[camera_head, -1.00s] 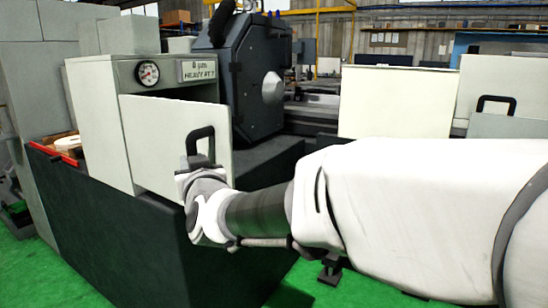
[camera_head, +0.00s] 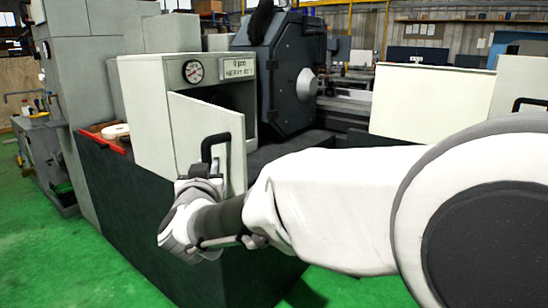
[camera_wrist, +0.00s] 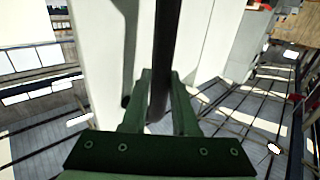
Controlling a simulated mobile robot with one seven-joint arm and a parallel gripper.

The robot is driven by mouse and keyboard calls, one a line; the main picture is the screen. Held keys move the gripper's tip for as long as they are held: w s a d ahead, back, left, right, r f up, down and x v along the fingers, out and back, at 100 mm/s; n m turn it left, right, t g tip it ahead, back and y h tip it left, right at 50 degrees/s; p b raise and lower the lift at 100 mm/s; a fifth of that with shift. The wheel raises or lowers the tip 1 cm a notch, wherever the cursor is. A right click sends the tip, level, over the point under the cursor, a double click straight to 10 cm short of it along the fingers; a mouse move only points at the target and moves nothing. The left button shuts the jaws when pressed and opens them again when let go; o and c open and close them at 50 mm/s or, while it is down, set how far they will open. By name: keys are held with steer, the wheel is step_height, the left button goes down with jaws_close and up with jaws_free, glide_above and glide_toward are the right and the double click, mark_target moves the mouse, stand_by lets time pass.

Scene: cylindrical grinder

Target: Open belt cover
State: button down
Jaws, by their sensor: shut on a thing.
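The belt cover (camera_head: 196,130) is a pale hinged panel on the front of the light grey cabinet with the dial. It stands swung partly open, with a dark gap behind its top and right side. Its black bar handle (camera_head: 208,146) is near the panel's free right edge. My gripper (camera_head: 203,172) is at the lower end of this handle. In the wrist view the green fingers (camera_wrist: 158,105) are shut around the dark handle bar (camera_wrist: 163,50), with the pale panel (camera_wrist: 98,50) beside it. The inside of the cabinet is mostly hidden.
The dark machine base (camera_head: 130,220) stands below the cabinet. A red-edged tray (camera_head: 105,140) lies to the left. A dark grinder housing (camera_head: 285,75) stands right of the cabinet. Green floor (camera_head: 50,250) is free at lower left.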

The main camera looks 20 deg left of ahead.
steer(key=shift+s+a+h+p, duration=0.3)
steer(key=shift+s+a+p, duration=0.15)
steer(key=shift+s+a, duration=0.15)
steer(key=c, duration=0.7)
jaws_free()
